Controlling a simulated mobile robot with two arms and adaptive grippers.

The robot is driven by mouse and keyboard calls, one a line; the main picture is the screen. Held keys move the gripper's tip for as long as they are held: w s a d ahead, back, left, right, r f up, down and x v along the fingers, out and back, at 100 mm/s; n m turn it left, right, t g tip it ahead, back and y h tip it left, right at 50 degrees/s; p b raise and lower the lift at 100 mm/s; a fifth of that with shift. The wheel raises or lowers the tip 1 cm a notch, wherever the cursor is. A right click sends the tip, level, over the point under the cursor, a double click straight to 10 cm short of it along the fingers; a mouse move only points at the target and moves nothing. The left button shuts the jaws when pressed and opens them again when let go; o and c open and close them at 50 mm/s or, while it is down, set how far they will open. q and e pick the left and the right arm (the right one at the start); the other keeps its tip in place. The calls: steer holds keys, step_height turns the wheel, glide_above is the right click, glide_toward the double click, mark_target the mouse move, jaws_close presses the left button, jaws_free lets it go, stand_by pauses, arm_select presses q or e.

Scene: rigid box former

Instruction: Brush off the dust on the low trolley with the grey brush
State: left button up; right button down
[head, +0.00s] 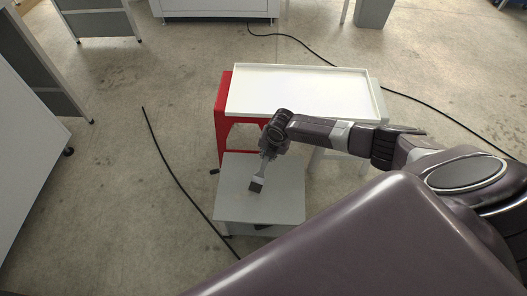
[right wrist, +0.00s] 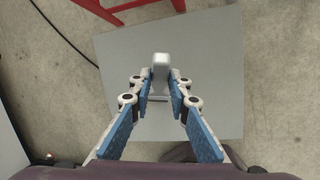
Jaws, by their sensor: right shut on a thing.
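The low trolley (head: 285,200) has a flat grey top and stands in the middle of the head view; its top also fills the middle of the right wrist view (right wrist: 215,75). My right gripper (head: 265,160) is over the trolley top, shut on the grey brush (head: 256,184). The brush points down with its dark bristle end at the trolley top; I cannot tell whether it touches. In the right wrist view its pale handle (right wrist: 160,65) sits between the blue-padded fingers. I cannot make out dust clearly. My left gripper is not in view.
A white tray (head: 300,90) tops a stand with a red end (head: 221,105), just behind the trolley. Black cables (head: 170,165) lie on the concrete floor to the left and behind. Cabinets stand at the left and back. Floor left of the trolley is mostly free.

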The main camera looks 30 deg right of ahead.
steer(key=shift+s+d+f, duration=0.1)
steer(key=shift+d, duration=0.05)
steer(key=shift+a, duration=0.2)
steer(key=shift+w+a, duration=0.3)
steer(key=shift+w, duration=0.05)
steer(key=shift+w+a+f+b, duration=0.1)
steer(key=shift+w+a+b, duration=0.3)
steer(key=shift+a, duration=0.2)
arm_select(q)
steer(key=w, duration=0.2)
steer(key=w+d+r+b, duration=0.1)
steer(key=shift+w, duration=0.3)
arm_select(e)
steer(key=a, duration=0.1)
steer(key=w+a, duration=0.2)
steer(key=shift+w+a+r, duration=0.2)
steer(key=shift+a+r, duration=0.05)
steer(key=shift+a, duration=0.1)
